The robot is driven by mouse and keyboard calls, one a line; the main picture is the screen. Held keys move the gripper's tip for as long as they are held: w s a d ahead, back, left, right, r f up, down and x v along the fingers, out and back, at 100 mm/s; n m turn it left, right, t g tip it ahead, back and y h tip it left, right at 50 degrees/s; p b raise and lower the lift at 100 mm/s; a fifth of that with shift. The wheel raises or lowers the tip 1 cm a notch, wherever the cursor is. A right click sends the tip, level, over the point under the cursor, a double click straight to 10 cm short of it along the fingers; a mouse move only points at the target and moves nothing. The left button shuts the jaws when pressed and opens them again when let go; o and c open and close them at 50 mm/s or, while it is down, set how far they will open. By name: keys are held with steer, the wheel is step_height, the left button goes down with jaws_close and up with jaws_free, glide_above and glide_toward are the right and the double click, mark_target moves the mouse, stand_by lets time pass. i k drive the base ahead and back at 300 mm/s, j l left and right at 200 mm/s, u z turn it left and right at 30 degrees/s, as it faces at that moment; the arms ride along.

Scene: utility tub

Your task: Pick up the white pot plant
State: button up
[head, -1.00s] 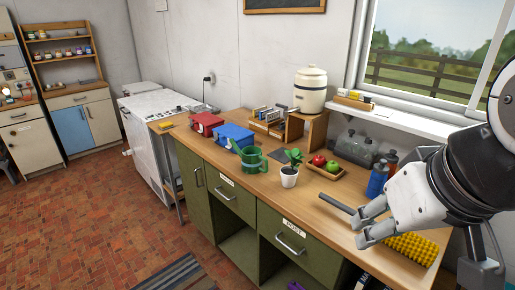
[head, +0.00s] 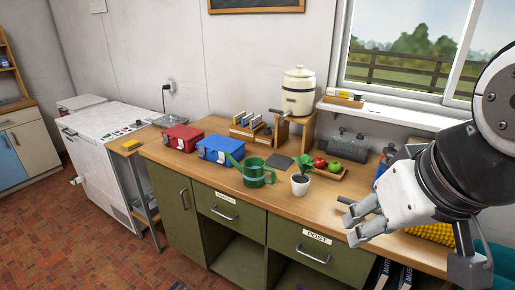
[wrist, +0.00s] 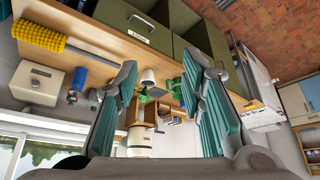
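The white pot plant (head: 300,184), a small white pot with green leaves, stands upright on the wooden counter, right of the green watering can (head: 256,174). My gripper (head: 352,224) is to the right of the pot and nearer the counter's front edge, apart from it. In the wrist view, which looks upside down, the white pot (wrist: 148,78) shows beyond and between the two spread fingers. My gripper (wrist: 165,95) is open with nothing between its fingers.
Behind the pot lies a wooden tray (head: 330,172) with red and green fruit. Blue (head: 220,149) and red (head: 183,137) boxes stand to the left. A yellow bristled brush head (head: 432,233) lies at right under my arm. Counter in front of the pot is clear.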

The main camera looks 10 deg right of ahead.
mark_target(300, 181)
steer(key=i+j+z, duration=0.35)
steer(key=i+j, duration=0.25)
steer(key=j, duration=0.2)
steer(key=i+z, duration=0.15)
steer(key=i, duration=0.35)
